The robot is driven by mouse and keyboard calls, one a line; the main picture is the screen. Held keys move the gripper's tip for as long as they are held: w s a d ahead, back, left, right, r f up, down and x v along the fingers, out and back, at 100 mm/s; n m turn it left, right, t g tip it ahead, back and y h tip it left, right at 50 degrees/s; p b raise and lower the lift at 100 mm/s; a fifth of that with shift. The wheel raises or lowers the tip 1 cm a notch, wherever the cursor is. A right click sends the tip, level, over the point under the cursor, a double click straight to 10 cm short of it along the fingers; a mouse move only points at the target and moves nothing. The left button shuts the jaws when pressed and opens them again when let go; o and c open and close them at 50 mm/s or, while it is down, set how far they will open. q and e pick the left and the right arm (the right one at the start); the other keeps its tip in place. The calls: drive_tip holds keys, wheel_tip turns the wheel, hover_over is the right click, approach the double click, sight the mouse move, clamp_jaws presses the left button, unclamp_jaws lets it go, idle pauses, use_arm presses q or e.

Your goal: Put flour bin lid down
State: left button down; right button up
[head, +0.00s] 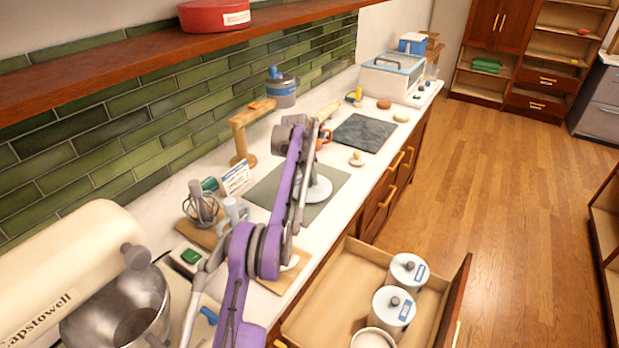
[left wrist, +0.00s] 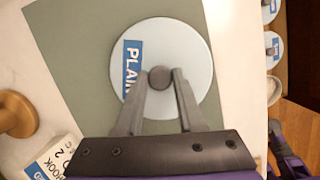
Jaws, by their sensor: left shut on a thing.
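The flour bin lid is a round pale disc (left wrist: 190,50) with a dark knob and a blue label reading "PLAIN". My left gripper (left wrist: 160,78) is shut on the lid's knob in the left wrist view. The lid is over the grey-green mat (left wrist: 75,55) on the counter; I cannot tell whether it touches the mat. In the head view the lid (head: 320,191) shows partly behind my purple left arm, above or on the mat (head: 262,190). An open white bin (head: 372,340) is in the pulled-out drawer at the bottom edge. My right gripper is not clearly seen.
Two lidded bins (head: 392,308) (head: 408,270) stand in the open drawer (head: 330,285). A mixer (head: 70,270) is at left. A wooden stand (head: 240,140), a card (head: 236,178) and a whisk (head: 201,205) are near the mat. A dark slab (head: 364,133) lies beyond.

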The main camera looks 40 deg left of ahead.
sight(304, 191)
use_arm(q)
drive_tip(key=shift+w, duration=0.1)
drive_tip(key=c, duration=0.9)
unclamp_jaws()
drive_tip(key=shift+w+f, duration=0.1)
drive_tip(key=shift+f, duration=0.05)
drive_tip(key=o, duration=0.4)
use_arm(e)
drive_tip(key=shift+w, duration=0.1)
use_arm(q)
drive_tip(key=p+v, duration=0.1)
drive_tip(key=v, duration=1.1)
drive_tip(key=shift+r+p, duration=0.25)
drive_tip(key=shift+p, duration=0.1)
use_arm(e)
drive_tip(key=r, duration=0.1)
drive_tip(key=w+r, duration=0.1)
drive_tip(key=shift+w+r, duration=0.2)
drive_tip(key=shift+r, duration=0.1)
